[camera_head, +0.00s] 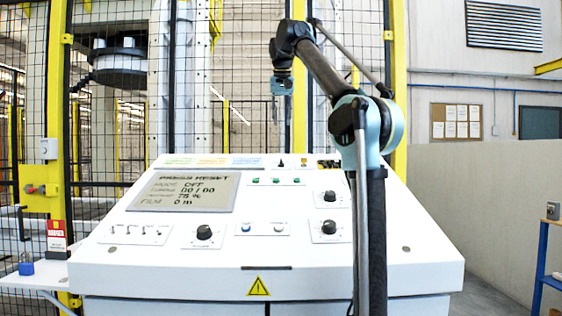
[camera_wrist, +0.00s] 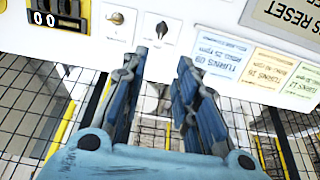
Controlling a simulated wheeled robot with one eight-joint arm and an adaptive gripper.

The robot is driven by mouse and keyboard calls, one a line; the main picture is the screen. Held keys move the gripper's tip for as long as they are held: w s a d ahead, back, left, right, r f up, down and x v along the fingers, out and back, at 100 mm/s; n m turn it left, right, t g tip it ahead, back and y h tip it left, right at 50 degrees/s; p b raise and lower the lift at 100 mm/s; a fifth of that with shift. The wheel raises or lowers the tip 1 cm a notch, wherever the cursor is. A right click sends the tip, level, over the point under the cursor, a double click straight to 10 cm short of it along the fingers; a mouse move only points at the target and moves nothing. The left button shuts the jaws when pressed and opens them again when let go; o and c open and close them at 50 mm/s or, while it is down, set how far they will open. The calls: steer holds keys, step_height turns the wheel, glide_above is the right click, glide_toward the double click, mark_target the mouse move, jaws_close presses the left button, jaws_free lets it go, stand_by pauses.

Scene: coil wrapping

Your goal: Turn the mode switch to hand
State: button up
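A small black rotary switch (camera_head: 281,162) stands on the console's top back edge. In the wrist view this black knob (camera_wrist: 162,29) sits on a small white plate, its pointer slightly tilted. Its label is too small to read, so I cannot confirm that it is the mode switch. The console screen (camera_head: 188,192) reads "PRESS RESET" and "MODE OFF". My gripper (camera_head: 282,92) hangs above and behind the console's back edge. In the wrist view my gripper (camera_wrist: 157,65) is open and empty, its fingers apart, with the knob beyond the gap between the tips, not touched.
A brass key switch (camera_wrist: 117,18) and a counter showing 00 (camera_wrist: 58,20) sit beside the knob. Coloured cards (camera_wrist: 222,55) lie on its other side. Larger black knobs (camera_head: 204,232) stand on the console's sloped face (camera_head: 290,215). A mesh fence (camera_head: 245,120) stands behind the console.

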mark_target(281, 163)
steer(key=x, duration=1.7)
steer(key=shift+r, duration=0.1)
jaws_close()
